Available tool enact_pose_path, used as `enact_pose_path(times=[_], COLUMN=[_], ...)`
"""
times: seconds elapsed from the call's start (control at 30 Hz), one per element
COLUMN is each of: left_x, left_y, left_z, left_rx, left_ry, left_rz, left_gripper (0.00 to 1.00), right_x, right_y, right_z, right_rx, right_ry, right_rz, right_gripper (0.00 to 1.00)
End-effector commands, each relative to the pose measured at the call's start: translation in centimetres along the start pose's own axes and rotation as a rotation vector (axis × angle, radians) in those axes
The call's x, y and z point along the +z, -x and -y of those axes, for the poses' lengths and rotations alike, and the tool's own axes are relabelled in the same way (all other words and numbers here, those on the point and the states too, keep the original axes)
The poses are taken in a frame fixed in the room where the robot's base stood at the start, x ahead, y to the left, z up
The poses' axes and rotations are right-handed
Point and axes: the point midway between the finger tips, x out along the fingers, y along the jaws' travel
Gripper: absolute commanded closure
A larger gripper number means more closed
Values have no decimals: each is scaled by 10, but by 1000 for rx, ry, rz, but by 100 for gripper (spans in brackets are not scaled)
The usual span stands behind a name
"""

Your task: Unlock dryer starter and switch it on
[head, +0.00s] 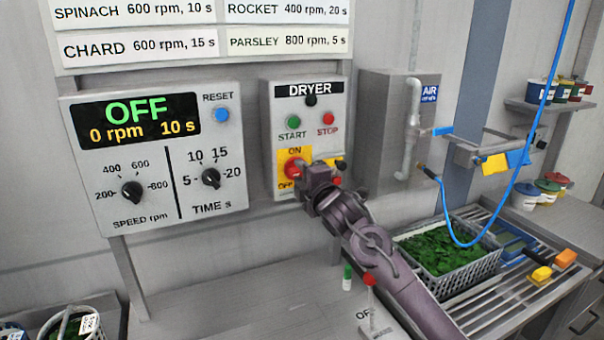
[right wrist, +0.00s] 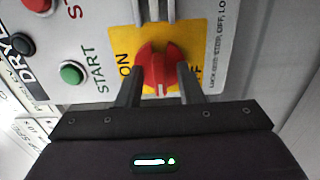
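The dryer starter (head: 258,125) is a grey box with a DRYER label, a green START button (head: 293,122) and a red STOP button (head: 326,119). Its red rotary knob (head: 291,168) sits on a yellow plate marked ON and OFF. My right gripper (right wrist: 160,78) is at the knob, which shows in the right wrist view (right wrist: 159,60). Its two fingers are on either side of the knob, and red fills the space between them. A white mark on the knob points between the words ON and OFF. My right gripper hides part of the plate. My left gripper is out of view.
Left of the starter is a panel (head: 230,185) with an OFF display and dials. To the right are a grey pipe (head: 413,120), a blue air hose (head: 530,130) and a basket of greens (head: 440,250).

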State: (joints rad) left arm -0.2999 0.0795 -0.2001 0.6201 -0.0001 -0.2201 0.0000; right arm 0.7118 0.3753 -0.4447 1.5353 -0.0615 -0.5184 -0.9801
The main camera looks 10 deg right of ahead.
Motion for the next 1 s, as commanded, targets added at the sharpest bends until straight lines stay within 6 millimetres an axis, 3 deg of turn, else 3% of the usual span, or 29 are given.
enact_pose_path(times=[0.1, 0.37, 0.73, 1.0], left_x=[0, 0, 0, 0], left_y=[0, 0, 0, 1], left_z=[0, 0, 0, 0], left_rx=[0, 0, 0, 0], left_ry=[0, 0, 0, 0], left_rz=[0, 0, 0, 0], left_gripper=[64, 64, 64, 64], right_x=[0, 0, 0, 0], right_y=[0, 0, 0, 0], right_z=[0, 0, 1, 0], right_rx=[0, 0, -1, -1], right_ry=[0, -1, -34, -188], right_rz=[0, 0, 0, 0], right_gripper=[67, 100, 100, 100])
